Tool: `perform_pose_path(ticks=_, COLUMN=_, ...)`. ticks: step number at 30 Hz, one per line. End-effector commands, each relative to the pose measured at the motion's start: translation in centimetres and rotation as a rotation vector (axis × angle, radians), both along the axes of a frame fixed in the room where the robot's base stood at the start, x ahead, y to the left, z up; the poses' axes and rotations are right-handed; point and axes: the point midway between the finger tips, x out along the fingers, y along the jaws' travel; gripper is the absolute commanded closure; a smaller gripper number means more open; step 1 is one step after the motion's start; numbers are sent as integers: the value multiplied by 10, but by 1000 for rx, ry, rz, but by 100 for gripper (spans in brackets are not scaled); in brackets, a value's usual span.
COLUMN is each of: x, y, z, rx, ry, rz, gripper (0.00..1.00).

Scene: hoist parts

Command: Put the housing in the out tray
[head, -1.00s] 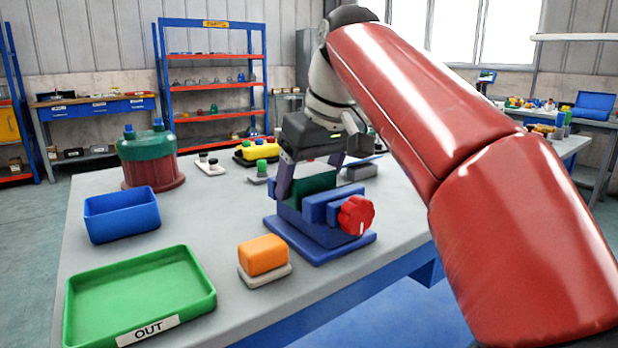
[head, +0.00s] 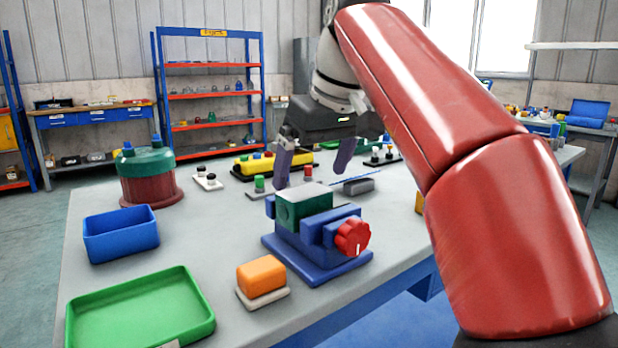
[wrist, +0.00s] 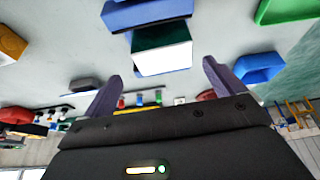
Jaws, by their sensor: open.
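The housing appears to be the dark green block with a pale top (head: 303,208), sitting between the jaws of a blue vise (head: 318,262) with a red knob (head: 352,237). It also shows in the wrist view (wrist: 162,55), ahead of my fingers. My gripper (head: 314,168) is open and empty, above and behind the block, with its fingers apart from it. The fingers also show in the wrist view (wrist: 160,84). The green out tray (head: 140,312) lies at the table's front left and looks empty; its label is mostly cut off. The tray's edge also shows in the wrist view (wrist: 280,12).
An orange block on a pale base (head: 262,278) stands between tray and vise. A blue bin (head: 121,235) and a red-green round unit (head: 148,178) stand at left. A yellow pendant (head: 268,164) and small parts lie behind the vise. Bare table lies between bin and vise.

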Motion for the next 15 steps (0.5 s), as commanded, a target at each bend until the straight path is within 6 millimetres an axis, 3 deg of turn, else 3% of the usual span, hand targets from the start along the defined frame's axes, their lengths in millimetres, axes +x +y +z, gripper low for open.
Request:
perform_pose_path(ticks=4, x=-5, y=-4, z=17, rx=0, ry=-1, rz=1, gripper=2)
perform_pose_path(ticks=15, x=-15, y=-7, z=21, rx=0, ry=0, rz=-1, gripper=2)
